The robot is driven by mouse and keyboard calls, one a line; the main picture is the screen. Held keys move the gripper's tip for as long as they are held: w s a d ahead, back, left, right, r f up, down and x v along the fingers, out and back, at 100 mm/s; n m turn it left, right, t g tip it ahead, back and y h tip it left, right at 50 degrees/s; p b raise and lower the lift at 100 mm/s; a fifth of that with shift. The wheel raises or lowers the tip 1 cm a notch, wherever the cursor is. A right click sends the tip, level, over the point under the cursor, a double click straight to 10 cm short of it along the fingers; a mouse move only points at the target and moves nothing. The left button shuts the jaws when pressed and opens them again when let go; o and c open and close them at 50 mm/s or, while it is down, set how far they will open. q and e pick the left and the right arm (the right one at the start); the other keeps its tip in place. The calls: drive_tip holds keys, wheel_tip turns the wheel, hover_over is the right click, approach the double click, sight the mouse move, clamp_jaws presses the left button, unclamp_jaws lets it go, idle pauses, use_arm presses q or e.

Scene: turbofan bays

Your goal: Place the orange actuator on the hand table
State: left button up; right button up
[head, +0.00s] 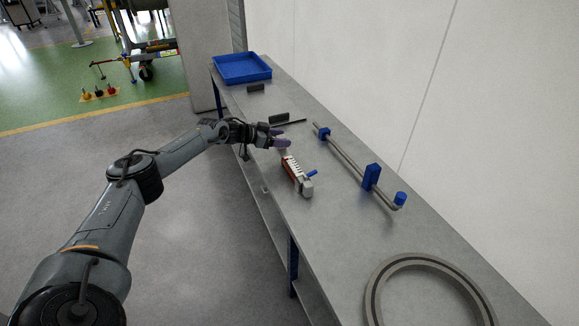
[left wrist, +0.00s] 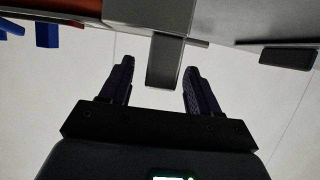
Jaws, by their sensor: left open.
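The orange actuator (head: 293,170), an orange-brown body with a pale ribbed top, a grey end and a blue lever, lies on the grey table (head: 338,238). My left gripper (head: 281,137) is open just beyond the actuator's far end, low over the table. In the left wrist view, the open fingers (left wrist: 159,88) have a grey block-like piece (left wrist: 164,62) in the gap between them, with no clear contact. An orange part (left wrist: 80,4) shows beside it at the top left. I cannot tell for sure whether the grey piece belongs to the actuator. My right gripper is not in view.
A long rod with blue brackets (head: 371,178) lies near the wall. A large grey ring (head: 376,283) lies at the near end. Dark blocks (head: 279,118) and a blue tray (head: 242,67) are farther back. The table between actuator and ring is clear.

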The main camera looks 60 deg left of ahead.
use_arm(q)
drive_tip(key=shift+w+d, duration=0.1)
drive_tip(key=shift+w, duration=0.15)
drive_tip(key=shift+f, duration=0.1)
clamp_jaws()
idle(0.4)
idle(0.9)
